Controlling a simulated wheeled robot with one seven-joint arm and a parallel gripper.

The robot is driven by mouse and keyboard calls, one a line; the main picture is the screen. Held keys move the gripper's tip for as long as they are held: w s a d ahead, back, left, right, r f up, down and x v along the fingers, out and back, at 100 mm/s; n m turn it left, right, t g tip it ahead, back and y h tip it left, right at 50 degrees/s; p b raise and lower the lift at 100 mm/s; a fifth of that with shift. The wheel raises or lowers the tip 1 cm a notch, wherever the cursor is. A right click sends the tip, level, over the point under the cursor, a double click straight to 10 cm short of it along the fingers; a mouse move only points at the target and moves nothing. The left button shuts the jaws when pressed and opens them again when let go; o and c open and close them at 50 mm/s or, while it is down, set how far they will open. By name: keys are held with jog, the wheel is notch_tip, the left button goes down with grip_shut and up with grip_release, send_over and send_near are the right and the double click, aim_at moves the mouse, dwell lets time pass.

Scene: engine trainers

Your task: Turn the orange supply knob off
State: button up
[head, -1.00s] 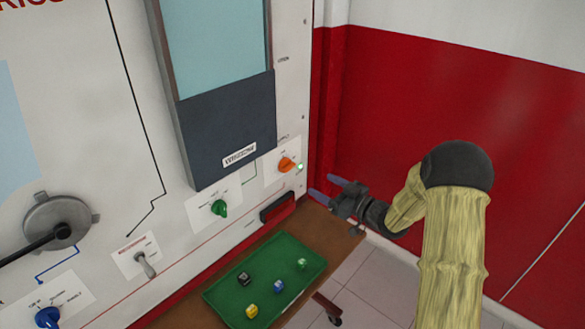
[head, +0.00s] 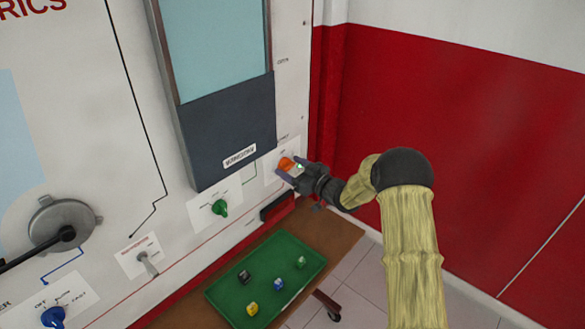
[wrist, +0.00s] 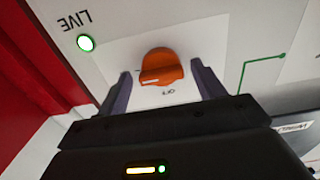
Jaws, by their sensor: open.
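The orange supply knob (head: 285,163) is on a white label plate at the panel's right edge. In the wrist view the knob (wrist: 161,68) sits between my two open fingers, with clear gaps on both sides. Its white pointer line lies near a printed mark, and "OFF" is printed below it in that view. A green lamp marked LIVE (wrist: 86,43) is lit beside it. My gripper (head: 290,168) is open at the knob, its fingers one on each side. I cannot tell whether the fingertips touch the panel.
A green knob (head: 220,207) is lower left on the panel. A green tray (head: 222,297) with several small coloured cubes lies on the brown bench below. A red wall (head: 450,130) stands at the right.

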jog(key=shift+a, duration=0.1)
jog(key=c, duration=1)
